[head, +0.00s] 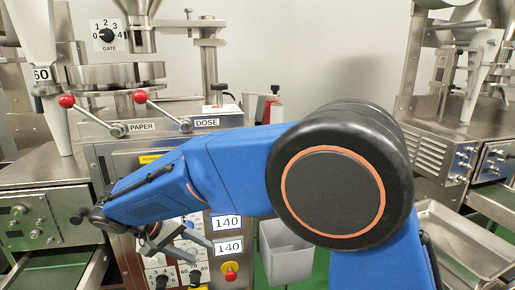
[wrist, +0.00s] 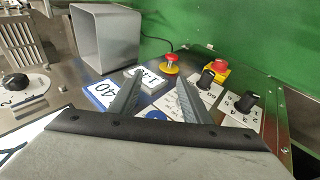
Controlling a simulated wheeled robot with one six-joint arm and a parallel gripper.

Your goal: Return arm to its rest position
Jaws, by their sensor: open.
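My blue arm is bent across the middle of the head view, with its forearm reaching left. My gripper (head: 176,244) hangs in front of the control panel of the middle machine. It also shows in the wrist view (wrist: 158,84), where its two grey fingers are spread apart with nothing between them. Beyond the fingers lie the panel's black knobs (wrist: 206,75) and a red button (wrist: 171,59). I cannot tell how close the fingertips are to the panel. Part of the panel is hidden behind my arm and gripper.
Two red-knobbed levers (head: 140,96), marked PAPER and DOSE, stand above my forearm. A grey bin (head: 285,258) is below my arm. A metal tray (head: 465,245) is at the right. A red stop button (head: 231,271) sits low on the panel. A plain wall fills the upper middle.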

